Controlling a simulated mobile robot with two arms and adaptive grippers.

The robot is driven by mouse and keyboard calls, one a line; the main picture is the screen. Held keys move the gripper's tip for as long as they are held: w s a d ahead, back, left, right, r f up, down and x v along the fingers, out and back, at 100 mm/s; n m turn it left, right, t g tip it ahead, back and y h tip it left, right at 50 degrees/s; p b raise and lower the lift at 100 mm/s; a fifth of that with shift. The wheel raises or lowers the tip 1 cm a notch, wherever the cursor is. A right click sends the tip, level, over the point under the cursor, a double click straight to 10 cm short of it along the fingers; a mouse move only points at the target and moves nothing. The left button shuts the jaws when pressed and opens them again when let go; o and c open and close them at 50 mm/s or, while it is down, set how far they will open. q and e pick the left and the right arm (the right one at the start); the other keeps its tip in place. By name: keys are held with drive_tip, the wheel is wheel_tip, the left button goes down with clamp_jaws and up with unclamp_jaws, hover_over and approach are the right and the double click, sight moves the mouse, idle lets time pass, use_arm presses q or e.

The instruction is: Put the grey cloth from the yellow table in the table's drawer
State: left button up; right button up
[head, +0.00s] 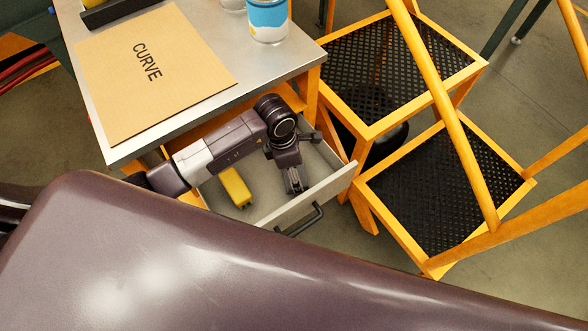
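The table (190,25) has a grey metal top and an orange-yellow frame. Its drawer (318,190) is pulled open, with a pale front and a dark handle at lower right. My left arm reaches across the drawer from the left. My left gripper (296,183) points down inside the open drawer, near its front right part. Its fingertips are small and dark, so I cannot tell whether they are open or shut. I cannot make out the grey cloth anywhere; the arm hides part of the drawer. My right gripper is not in view.
A yellow block-like object (235,186) lies in the drawer. On the tabletop are a brown board marked CURVE (160,70), a blue-and-white can (267,18) and a black tray (105,12). Yellow steps with black mesh treads (440,190) stand close on the right.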

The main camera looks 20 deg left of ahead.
use_arm(q)
drive_tip(key=shift+f, duration=0.1)
drive_tip(key=o, duration=1.1)
wheel_tip(320, 180, up, 12)
drive_tip(key=a, duration=0.1)
drive_tip(key=shift+s+a, duration=0.3)
drive_tip(key=shift+s, duration=0.15)
